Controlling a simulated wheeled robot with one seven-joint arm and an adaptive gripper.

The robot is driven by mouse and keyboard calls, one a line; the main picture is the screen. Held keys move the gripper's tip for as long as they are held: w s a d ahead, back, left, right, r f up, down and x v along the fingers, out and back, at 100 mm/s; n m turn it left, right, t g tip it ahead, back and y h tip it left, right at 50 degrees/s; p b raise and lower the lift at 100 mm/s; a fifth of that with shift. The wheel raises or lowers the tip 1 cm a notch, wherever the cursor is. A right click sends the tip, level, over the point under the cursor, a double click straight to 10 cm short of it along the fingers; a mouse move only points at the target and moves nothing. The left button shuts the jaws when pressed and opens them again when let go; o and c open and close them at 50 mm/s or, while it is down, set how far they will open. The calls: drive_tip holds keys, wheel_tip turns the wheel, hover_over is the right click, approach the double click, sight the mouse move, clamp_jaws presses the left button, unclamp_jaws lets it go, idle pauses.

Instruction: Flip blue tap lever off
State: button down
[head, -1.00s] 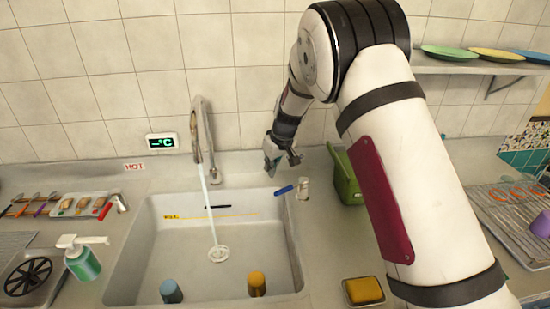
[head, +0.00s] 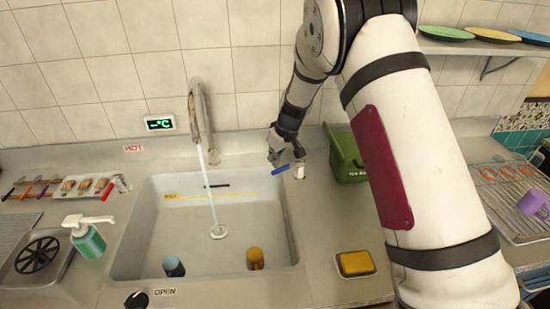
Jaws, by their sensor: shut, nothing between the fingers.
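The blue tap lever (head: 280,170) sticks out to the left from a small pale valve post (head: 299,171) at the sink's back right corner. My gripper (head: 275,157) is just above and behind the lever, pointing down. Its fingers are shut and empty. I cannot tell whether a fingertip touches the lever. Water runs from the curved tap spout (head: 198,110) into the sink (head: 165,232). A red-handled valve (head: 121,184) stands at the sink's back left, near the HOT label (head: 134,148).
A green bin (head: 345,155) stands right of the lever, close to my arm. A yellow sponge (head: 355,263) sits in a dish in front. Blue (head: 173,266) and orange (head: 255,258) cups are in the sink. A soap bottle (head: 88,238) stands left. A temperature display (head: 160,123) is on the wall.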

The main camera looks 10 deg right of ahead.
drive_tip(key=shift+s+d+n, duration=0.15)
drive_tip(key=shift+s+n, duration=0.2)
drive_tip(key=shift+n, duration=0.15)
drive_tip(key=shift+s+d+n+g+y+b, duration=0.35)
drive_tip(key=shift+s+n+b, duration=0.3)
drive_tip(key=shift+n, duration=0.25)
drive_tip(key=s+d+n+g+y+b, duration=0.1)
drive_tip(key=s+d+n+g+b, duration=0.1)
drive_tip(key=n, duration=0.7)
drive_tip(key=shift+s+d+g, duration=0.45)
drive_tip(key=shift+s+d, duration=0.7)
drive_tip(key=shift+d, duration=0.5)
drive_tip(key=shift+n, duration=0.3)
drive_tip(key=v, duration=0.7)
drive_tip(key=shift+d+r, duration=0.25)
